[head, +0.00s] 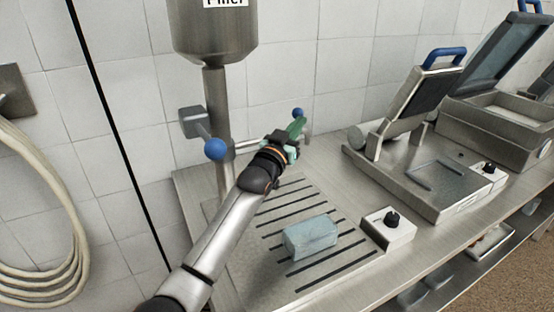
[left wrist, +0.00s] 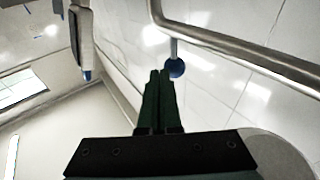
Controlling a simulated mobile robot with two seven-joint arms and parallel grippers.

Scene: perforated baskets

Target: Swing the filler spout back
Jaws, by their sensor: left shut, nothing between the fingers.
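The filler (head: 215,30) is a steel hopper on a column at the left of the counter. Its spout (head: 245,146) is a thin steel tube leaving the column to the right, partly hidden by my left gripper. A blue knob (head: 298,112) shows just beyond the fingertips. In the left wrist view the bent spout tube (left wrist: 245,58) crosses the upper right, and the blue knob (left wrist: 177,68) hangs on a short rod by its bend. My left gripper (head: 298,126) is shut and empty; its fingers (left wrist: 158,75) point close beside the knob. Contact cannot be told. My right gripper is not in view.
A second blue knob (head: 215,149) is on a lever at the column. A pale blue block (head: 310,237) lies on the slotted drain plate (head: 270,262). A dial box (head: 389,225) and an open-lidded machine (head: 430,185) stand to the right. A tiled wall is behind.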

